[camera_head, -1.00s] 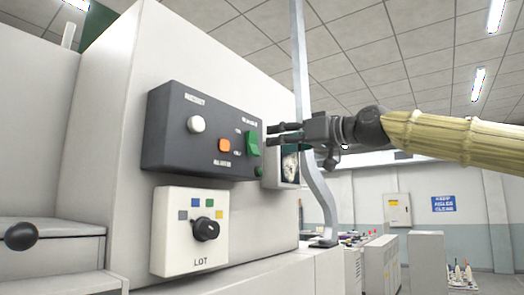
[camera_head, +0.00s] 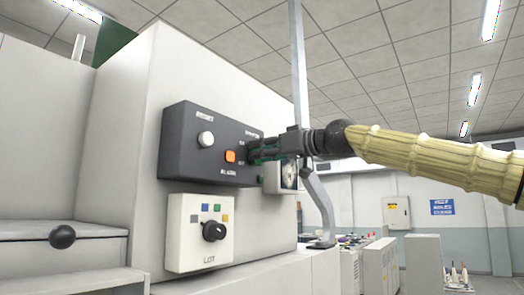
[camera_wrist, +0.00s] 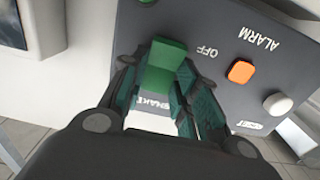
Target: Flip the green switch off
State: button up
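The green switch (camera_wrist: 165,68) shows in the wrist view on a dark grey control box (camera_head: 183,165), with an OFF label beside it. My gripper (camera_wrist: 160,85) is at the switch, with one finger on each side of it. The fingers look apart, and I cannot tell whether either touches the switch. In the head view my gripper (camera_head: 268,150) reaches the right part of the box and hides the switch.
The box also carries an orange button (camera_head: 231,156) and a white button (camera_head: 206,139). Below is a white panel (camera_head: 185,235) with a black knob (camera_head: 214,231). A grey metal post (camera_head: 299,70) stands close by my gripper.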

jog(key=t+y+b, duration=0.1)
jog(key=b, duration=0.2)
jog(key=y+b, duration=0.1)
jog(key=b, duration=0.3)
jog(key=shift+d+f+t, duration=0.15)
jog(key=shift+f+t, duration=0.2)
jog(key=shift+t, duration=0.05)
jog(key=shift+y+b, duration=0.4)
jog(key=shift+b, duration=0.4)
jog(key=shift+r, duration=0.15)
jog(key=o, duration=0.9)
jog(key=shift+d, duration=0.1)
jog(key=shift+o, duration=0.6)
jog(key=shift+s+d, duration=0.1)
jog(key=shift+s, duration=0.05)
